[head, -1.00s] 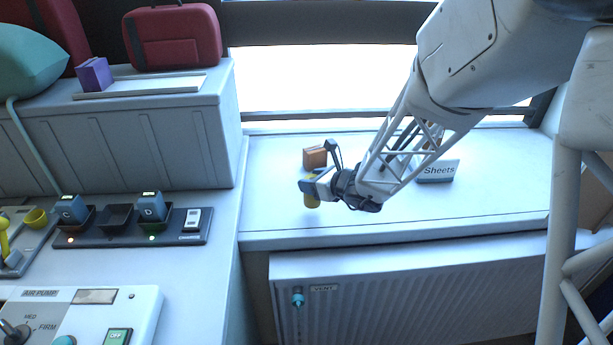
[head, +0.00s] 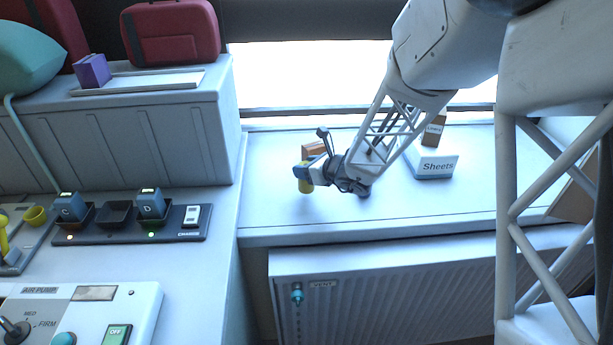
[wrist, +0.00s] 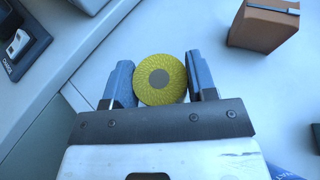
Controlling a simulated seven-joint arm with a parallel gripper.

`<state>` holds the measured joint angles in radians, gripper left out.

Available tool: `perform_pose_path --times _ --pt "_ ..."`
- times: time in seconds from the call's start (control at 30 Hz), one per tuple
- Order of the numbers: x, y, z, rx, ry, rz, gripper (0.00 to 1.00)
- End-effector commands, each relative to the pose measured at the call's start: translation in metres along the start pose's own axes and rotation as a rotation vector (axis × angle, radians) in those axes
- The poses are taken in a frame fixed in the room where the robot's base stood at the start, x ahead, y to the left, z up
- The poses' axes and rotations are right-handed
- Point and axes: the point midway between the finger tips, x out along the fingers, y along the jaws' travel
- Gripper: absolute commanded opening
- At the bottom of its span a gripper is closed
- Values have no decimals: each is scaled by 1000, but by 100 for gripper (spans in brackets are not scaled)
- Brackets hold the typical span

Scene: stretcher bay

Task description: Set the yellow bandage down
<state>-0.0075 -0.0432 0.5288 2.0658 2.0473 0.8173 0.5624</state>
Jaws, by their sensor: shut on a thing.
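The yellow bandage (wrist: 160,79) is a roll with a grey round core, seen end-on in the wrist view. My gripper (wrist: 161,82) is shut on it, with one blue-grey finger on each side. In the head view the yellow bandage (head: 305,185) shows below the tip of my gripper (head: 303,174), over the white ledge (head: 275,212) under the window. I cannot tell whether its underside touches the ledge.
A brown box (head: 313,150) stands just behind my gripper; the wrist view shows it (wrist: 263,27) at upper right. A Sheets stack (head: 436,165) with a small brown box (head: 434,131) lies to the right. A charger dock (head: 115,238) is at left. The ledge's front left is clear.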

Motion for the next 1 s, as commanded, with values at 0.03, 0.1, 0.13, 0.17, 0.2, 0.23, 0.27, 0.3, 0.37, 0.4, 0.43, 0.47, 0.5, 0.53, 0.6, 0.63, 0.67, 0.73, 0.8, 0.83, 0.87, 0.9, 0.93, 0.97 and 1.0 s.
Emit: perform_pose_path --times 0.03,0.1,0.13,0.17,0.2,0.23,0.27,0.3,0.37,0.4,0.43,0.47,0.5,0.53,0.6,0.63,0.67,0.73,0.8,0.83,0.87,0.9,0.93,0.97,1.0 --pt "2 0 -4 2 1 0 28" --pt "4 0 -11 3 1 1 28" --pt "6 0 -14 3 1 1 28" --pt "7 0 -17 2 1 1 28" --pt "8 0 -20 1 1 1 28" --pt "9 0 -23 1 1 0 28" --pt "10 0 -25 2 1 0 28" --pt "11 0 -27 2 1 0 28" --pt "12 0 -29 1 1 0 28" --pt "12 0 -30 1 0 0 28" --pt "12 0 -30 0 0 0 28" --pt "12 0 -29 0 0 0 28" --pt "12 0 -29 0 0 0 28" --pt "12 0 -29 0 0 0 28" --pt "12 0 -29 0 0 0 28" --pt "12 0 -30 0 0 0 28" --pt "12 0 -30 0 0 0 28" --pt "13 0 -31 1 1 0 28" --pt "13 0 -33 1 1 0 28" --pt "13 0 -32 0 1 0 57" --pt "13 0 -32 0 1 0 61" --pt "13 0 -32 0 1 0 67" --pt "13 0 -32 0 1 0 72" --pt "13 0 -32 1 1 0 76" --pt "13 0 -32 1 1 0 77"
